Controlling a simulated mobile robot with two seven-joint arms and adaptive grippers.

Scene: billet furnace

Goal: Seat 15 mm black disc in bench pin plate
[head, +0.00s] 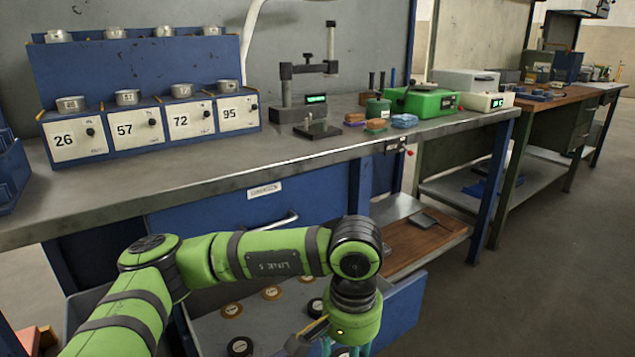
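Several discs lie in an open blue drawer below the bench. Black-rimmed ones include a black disc (240,346) at the front and another black disc (316,306) beside my wrist; I cannot read their sizes. A small dark plate with an upright pin (318,130) stands on the bench top near its front edge and looks like the pin plate. It carries no disc that I can make out. My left gripper (345,350) points down over the drawer, its teal fingers cut off by the frame's bottom edge. Its opening and any grasp are hidden. My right gripper is out of view.
Orange-brown discs (271,293) share the drawer (403,308). On the bench are a blue rack (140,75) with numbered boxes, a gauge stand (300,112), coloured blocks (376,125) and a green case (422,102). The front strip of the bench top is clear.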

